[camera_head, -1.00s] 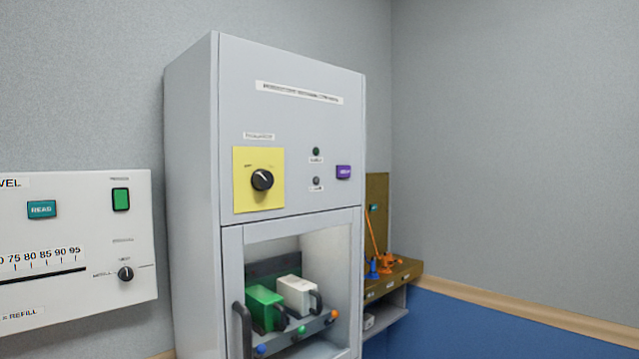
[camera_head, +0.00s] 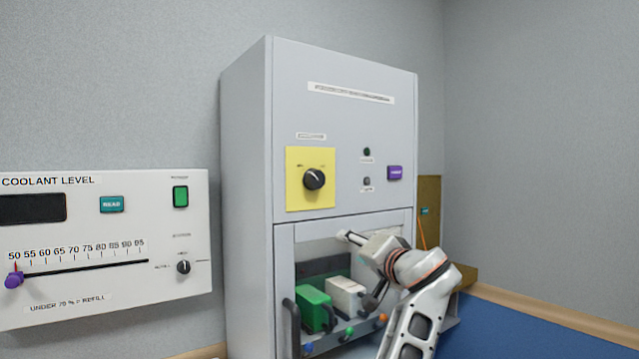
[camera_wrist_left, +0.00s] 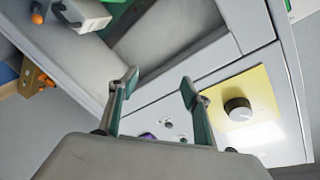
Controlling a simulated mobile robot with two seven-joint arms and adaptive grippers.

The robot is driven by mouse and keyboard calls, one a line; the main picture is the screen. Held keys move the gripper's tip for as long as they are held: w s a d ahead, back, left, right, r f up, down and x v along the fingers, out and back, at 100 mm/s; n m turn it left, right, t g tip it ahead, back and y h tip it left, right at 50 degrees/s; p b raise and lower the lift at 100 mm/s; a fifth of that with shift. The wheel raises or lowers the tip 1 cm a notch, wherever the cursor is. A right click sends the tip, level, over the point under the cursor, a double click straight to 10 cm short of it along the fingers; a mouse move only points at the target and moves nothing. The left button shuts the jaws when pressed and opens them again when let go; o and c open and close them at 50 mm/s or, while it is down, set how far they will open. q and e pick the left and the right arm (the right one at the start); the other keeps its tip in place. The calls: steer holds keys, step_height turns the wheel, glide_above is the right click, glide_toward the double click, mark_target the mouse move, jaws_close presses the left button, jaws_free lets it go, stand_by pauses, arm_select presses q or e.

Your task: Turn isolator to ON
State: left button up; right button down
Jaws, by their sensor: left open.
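The isolator is a round black knob (camera_head: 314,179) on a yellow plate (camera_head: 295,199) on the grey cabinet's upper front. Its labels are too small to read, and I cannot tell its setting for sure. My left gripper (camera_head: 347,238) is in front of the cabinet, below and right of the knob and apart from it. In the left wrist view the gripper's two fingers (camera_wrist_left: 159,84) are spread with nothing between them. The knob (camera_wrist_left: 238,109) and yellow plate (camera_wrist_left: 262,88) are there to the right of the fingers. My right gripper is not in view.
The cabinet (camera_head: 245,150) has a purple button (camera_head: 395,173) and two small lamps right of the knob. Below is an open bay with a green block (camera_head: 313,307) and a white block (camera_head: 346,296). A coolant panel (camera_head: 110,235) hangs at the left.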

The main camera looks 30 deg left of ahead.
mark_target(318, 180)
arm_select(q)
steer(key=s+r+n+g+y, duration=0.15)
steer(key=s+r, duration=0.25)
steer(key=r, duration=0.4)
steer(key=s+r+n+g+y, duration=0.15)
steer(key=s+r, duration=0.25)
steer(key=r, duration=0.4)
steer(key=shift+n, duration=0.3)
steer(key=x, duration=0.3)
steer(key=p+x, duration=0.1)
steer(key=x, duration=0.2)
steer(key=shift+w+a+p, duration=0.25)
steer(key=shift+w+p, duration=0.05)
steer(key=shift+w, duration=0.1)
steer(key=shift+w+a+f, duration=0.1)
steer(key=shift+w+a, duration=0.15)
steer(key=shift+a, duration=0.3)
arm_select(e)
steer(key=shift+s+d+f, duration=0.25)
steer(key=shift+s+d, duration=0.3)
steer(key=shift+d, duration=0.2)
arm_select(q)
steer(key=c, duration=1.1)
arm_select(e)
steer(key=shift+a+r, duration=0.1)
